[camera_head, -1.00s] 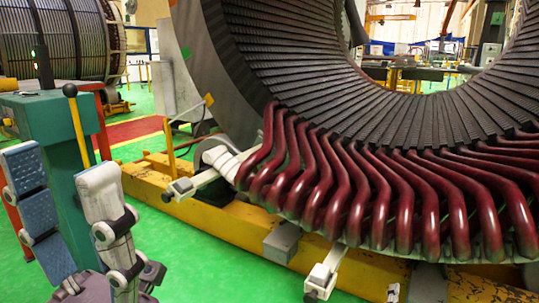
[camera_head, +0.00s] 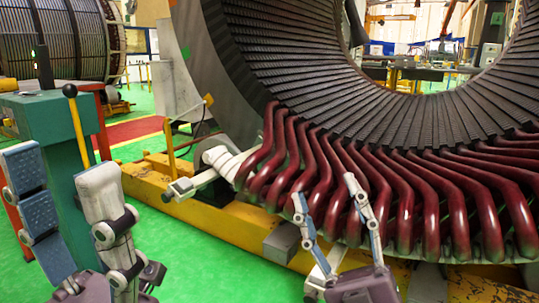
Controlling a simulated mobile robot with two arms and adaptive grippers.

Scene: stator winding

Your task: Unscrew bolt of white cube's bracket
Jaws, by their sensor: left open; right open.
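A white bracket with a white cube (camera_head: 315,281) at its end sticks out below the red coils at the lower middle. My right gripper (camera_head: 324,190) is in front of it, with its two fingers spread apart and nothing between them. Its left finger and palm cover part of this bracket, and the bolt is not clearly visible. A second white bracket (camera_head: 205,179), with a white block and dark end (camera_head: 177,191), sticks out left of the coils, clear of both grippers. My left gripper (camera_head: 60,162) is large at the left, open and empty, with its fingers pointing up.
The big stator (camera_head: 300,75) with red coils (camera_head: 400,200) fills the right side, above a yellow base frame (camera_head: 215,222). A grey box (camera_head: 283,243) sits at the frame's front. A teal post (camera_head: 62,130) stands behind my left gripper. Green floor is free at lower middle.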

